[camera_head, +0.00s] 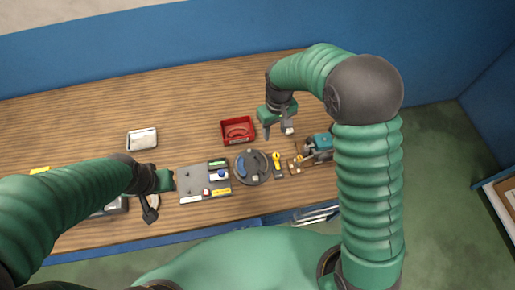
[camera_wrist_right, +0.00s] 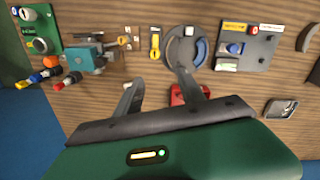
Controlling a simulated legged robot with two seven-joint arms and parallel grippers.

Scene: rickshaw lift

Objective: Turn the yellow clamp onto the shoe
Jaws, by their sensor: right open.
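The yellow clamp (camera_head: 277,158) stands upright on a small dark base on the wooden table, just right of a dark round plate (camera_head: 238,168). In the right wrist view the clamp (camera_wrist_right: 155,42) is beside the same plate. Curved blue and grey pieces, which look like shoes, lie on the plate; the blue shoe (camera_wrist_right: 201,52) is on the side away from the clamp. My right gripper (camera_head: 278,131) is open and empty, above the table beyond the clamp and apart from it. My left gripper (camera_head: 154,200) is over the table's near left; its jaws are unclear.
A red tray (camera_head: 224,132) holds a red curved piece beyond the plate. A grey board (camera_head: 190,185) with small parts lies left of the plate. A teal vise-like device (camera_head: 322,143) stands right of the clamp. A silver tray (camera_head: 142,139) is at the left.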

